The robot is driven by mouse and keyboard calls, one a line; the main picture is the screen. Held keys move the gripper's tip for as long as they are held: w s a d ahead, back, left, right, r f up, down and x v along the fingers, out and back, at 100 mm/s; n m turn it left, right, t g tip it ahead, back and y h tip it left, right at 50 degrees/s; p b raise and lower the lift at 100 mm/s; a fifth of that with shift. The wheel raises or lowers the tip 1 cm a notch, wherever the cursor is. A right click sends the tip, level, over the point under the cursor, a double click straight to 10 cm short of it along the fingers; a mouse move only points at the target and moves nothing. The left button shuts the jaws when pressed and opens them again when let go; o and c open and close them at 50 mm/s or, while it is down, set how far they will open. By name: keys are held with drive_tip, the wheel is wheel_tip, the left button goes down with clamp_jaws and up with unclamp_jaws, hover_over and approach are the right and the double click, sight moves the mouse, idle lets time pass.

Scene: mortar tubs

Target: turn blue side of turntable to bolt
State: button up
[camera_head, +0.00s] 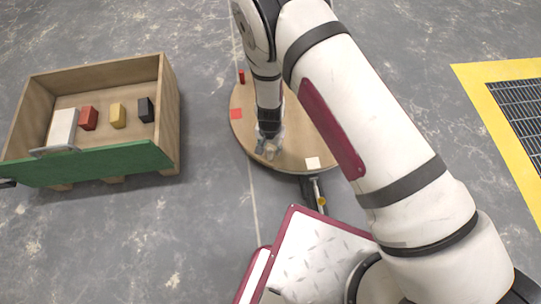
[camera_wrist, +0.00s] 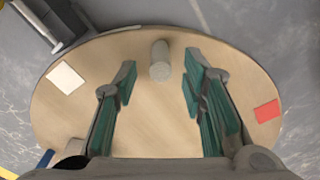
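The turntable is a round wooden disc (camera_head: 295,150), which also shows in the wrist view (camera_wrist: 150,125). A white patch (camera_head: 312,163) lies on its near right side, closest to the bolt, and a red patch (camera_head: 236,113) at its left. A blue strip (camera_wrist: 45,158) shows at the lower left in the wrist view; my arm hides that side in the head view. The bolt (camera_head: 317,190), on a dark bracket, is just outside the near rim. My gripper (camera_head: 268,150) is open over the near part of the disc. A pale grey post (camera_wrist: 160,60) stands between its spread teal fingers, apart from both.
A wooden crate with a green front (camera_head: 110,165) stands at the left, holding several coloured blocks. A small red cylinder (camera_head: 242,76) is at the disc's far left rim. A yellow-framed floor grate (camera_head: 486,98) lies at the right. Floor between crate and disc is clear.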

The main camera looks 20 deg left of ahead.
sight(270, 154)
drive_tip(key=shift+f+b, duration=1.05)
drive_tip(key=shift+f, duration=1.75)
drive_tip(key=shift+c, duration=0.3)
clamp_jaws()
